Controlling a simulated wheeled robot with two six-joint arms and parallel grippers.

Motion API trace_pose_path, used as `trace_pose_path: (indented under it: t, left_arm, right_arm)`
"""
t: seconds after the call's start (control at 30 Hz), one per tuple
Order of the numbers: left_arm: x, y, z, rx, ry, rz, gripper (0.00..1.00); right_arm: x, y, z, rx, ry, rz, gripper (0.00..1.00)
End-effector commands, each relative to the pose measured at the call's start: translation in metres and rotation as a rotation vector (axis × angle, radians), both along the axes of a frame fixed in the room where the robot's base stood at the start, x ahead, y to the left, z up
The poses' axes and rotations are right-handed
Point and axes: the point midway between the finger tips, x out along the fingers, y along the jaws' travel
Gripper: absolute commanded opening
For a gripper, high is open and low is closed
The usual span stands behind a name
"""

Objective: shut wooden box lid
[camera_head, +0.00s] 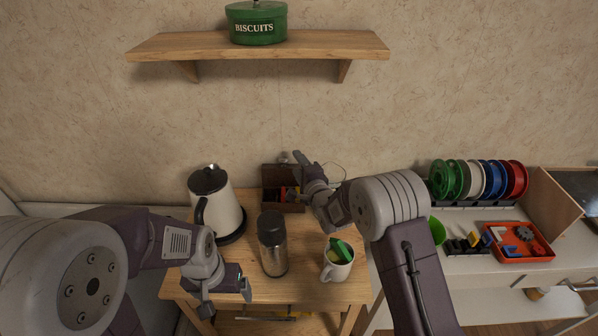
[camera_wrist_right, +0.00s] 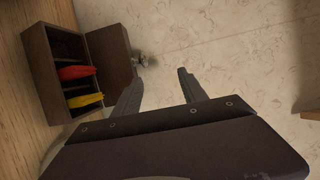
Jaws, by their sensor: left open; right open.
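The dark wooden box (camera_head: 284,206) stands on the small table against the wall, with its lid (camera_head: 276,174) raised at the back. In the right wrist view the box (camera_wrist_right: 40,72) shows compartments holding red and yellow packets, and the open lid (camera_wrist_right: 108,58) stands beside the gripper. My right gripper (camera_wrist_right: 160,88) is open and empty, close to the lid; in the head view it is (camera_head: 292,158) just above and right of the box. I cannot tell whether it touches the lid. My left gripper (camera_head: 227,300) is open and empty, low over the table's front left.
A kettle (camera_head: 216,205) stands left of the box. A dark-topped flask (camera_head: 273,250) and a white mug (camera_head: 337,265) with green and yellow contents stand in front. A shelf (camera_head: 260,46) is above. A bench at right holds spools (camera_head: 478,180) and a red-orange tray (camera_head: 518,243).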

Motion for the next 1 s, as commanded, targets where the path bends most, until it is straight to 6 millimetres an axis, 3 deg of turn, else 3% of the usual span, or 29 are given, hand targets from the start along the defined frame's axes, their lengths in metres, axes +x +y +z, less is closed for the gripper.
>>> trace_pose_path:
  t: [0.03,0.13,0.37,0.57,0.63,0.8,1.0]
  left_arm:
    - [0.0,0.0,-0.012,0.0,0.0,0.0,0.89]
    - [0.0,0.0,-0.017,0.0,0.0,0.0,0.89]
    - [0.0,0.0,-0.006,0.0,0.0,0.0,0.89]
    - [0.0,0.0,0.038,0.0,-0.001,0.0,0.89]
    - [0.001,0.0,0.03,0.0,-0.002,0.0,0.89]
    - [0.0,0.0,0.026,0.0,0.0,0.0,0.89]
    - [0.0,0.0,0.025,0.0,0.0,0.0,0.89]
  right_arm:
    - [-0.004,0.006,-0.023,-0.006,0.017,0.01,0.5]
    - [-0.008,0.013,-0.038,-0.012,0.033,0.025,0.5]
    - [-0.006,0.016,-0.032,-0.013,0.034,0.027,0.5]
    - [0.013,0.023,-0.029,-0.014,0.037,0.026,0.5]
    - [0.025,0.028,-0.041,-0.012,0.032,0.027,0.5]
    - [0.048,0.038,-0.047,-0.013,0.032,0.026,0.5]
    - [0.059,0.043,-0.048,-0.013,0.033,0.026,0.5]
